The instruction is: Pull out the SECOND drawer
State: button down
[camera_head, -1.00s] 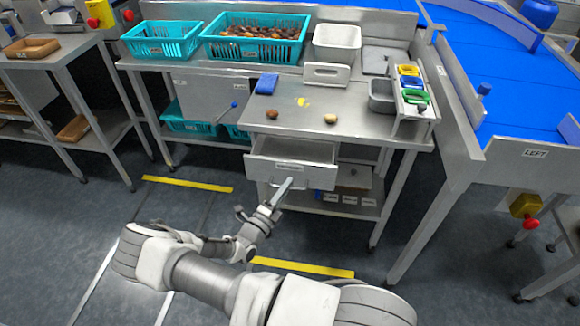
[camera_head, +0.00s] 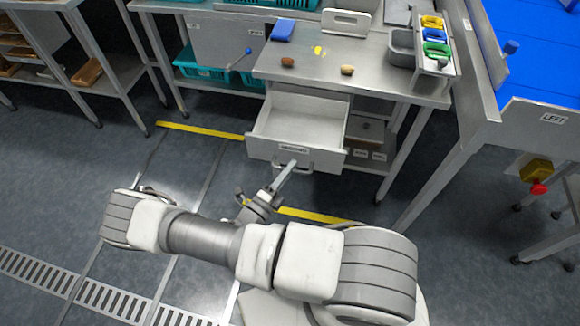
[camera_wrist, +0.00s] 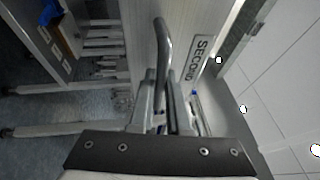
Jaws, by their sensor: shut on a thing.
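The drawer (camera_head: 300,122) under the steel table stands pulled out, with its grey interior showing from above. In the wrist view its front carries a label (camera_wrist: 198,59) reading SECOND, and a bar handle (camera_wrist: 163,45) runs out from it. My gripper (camera_head: 291,164) is at the drawer's front, shut on the handle. In the wrist view the two fingers (camera_wrist: 163,95) lie on either side of the handle bar. The fingertips' exact contact is partly hidden by the fingers themselves.
A blue conveyor (camera_head: 535,70) stands at the right.

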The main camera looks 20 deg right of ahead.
jog(key=c, duration=1.2)
grip_release()
jog(key=shift+o, duration=0.2)
jog(key=v, duration=1.7)
jog(key=shift+s+a, duration=0.15)
jog(key=shift+a, duration=0.05)
jog(key=shift+r, duration=0.1)
